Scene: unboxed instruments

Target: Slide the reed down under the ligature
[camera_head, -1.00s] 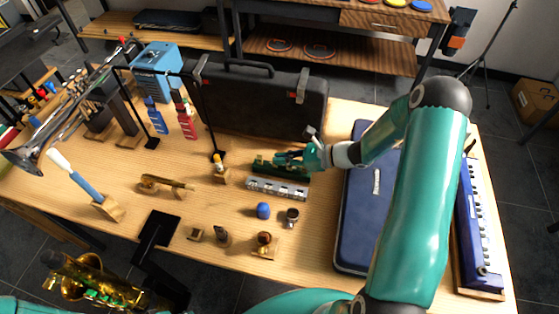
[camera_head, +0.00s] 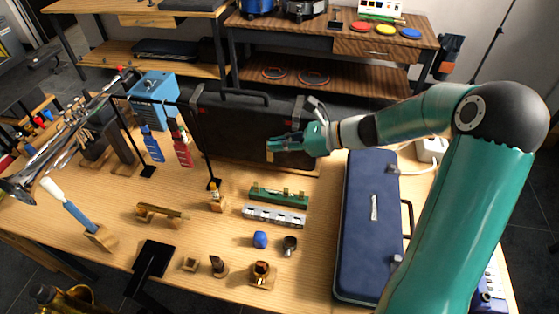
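My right gripper (camera_head: 286,146) is in front of the black case, above and behind the green rack. A small tan piece (camera_head: 273,147), apparently the reed, shows between its fingertips, so it looks shut on it. The green rack (camera_head: 278,196) has several small tan pieces on it. A small dark mouthpiece-like piece (camera_head: 217,266) stands near the table's front edge. Beside it a wooden stand (camera_head: 262,279) holds a small dark-and-brass piece. I cannot make out a ligature for certain. My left gripper is not in view.
A silver slotted bar (camera_head: 273,216), a blue cap (camera_head: 261,240) and a dark cup-like piece (camera_head: 290,244) lie in front of the rack. The black case (camera_head: 250,128) stands behind; a blue case (camera_head: 368,230) lies right.

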